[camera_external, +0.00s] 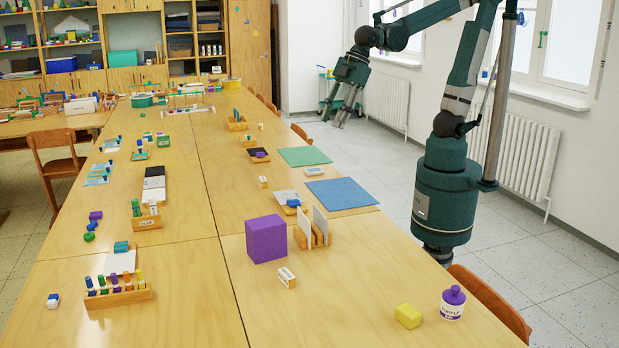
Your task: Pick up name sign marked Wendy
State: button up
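Several small white name signs on wooden blocks stand on the long table (180,260). One near sign (288,277) lies in front of the purple block, with dark lettering too small to read. Another small sign (264,182) is farther back, left of the blue mat. I cannot tell which sign is marked Wendy. My gripper (336,115) hangs pointing down at the back right, appearing beyond the table's right edge. Its fingers are spread apart with nothing between them. It is well away from the near sign.
A purple block (266,239) and a wooden rack with white panels (300,238) stand behind the near sign. A yellow block (408,316) and a purple-capped bottle (453,303) are at the front right. Green (304,156) and blue (342,194) mats lie flat.

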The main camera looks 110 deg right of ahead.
jog(key=w+a+f+n+g, duration=0.15)
jog(key=w+a+n, duration=0.25)
jog(key=w+a, duration=0.55)
jog(key=n+g+p, duration=0.3)
jog(key=n+g, duration=0.1)
jog(key=n, duration=0.6)
send_over(285, 273)
jog(key=shift+t+h, duration=0.25)
jog(key=shift+h, duration=0.05)
jog(key=f, duration=2.4)
jog(key=shift+d, duration=0.35)
jog(key=shift+a+f+n, duration=0.3)
jog(key=shift+f, duration=0.15)
jog(key=shift+f+b, duration=0.35)
jog(key=shift+f, duration=0.95)
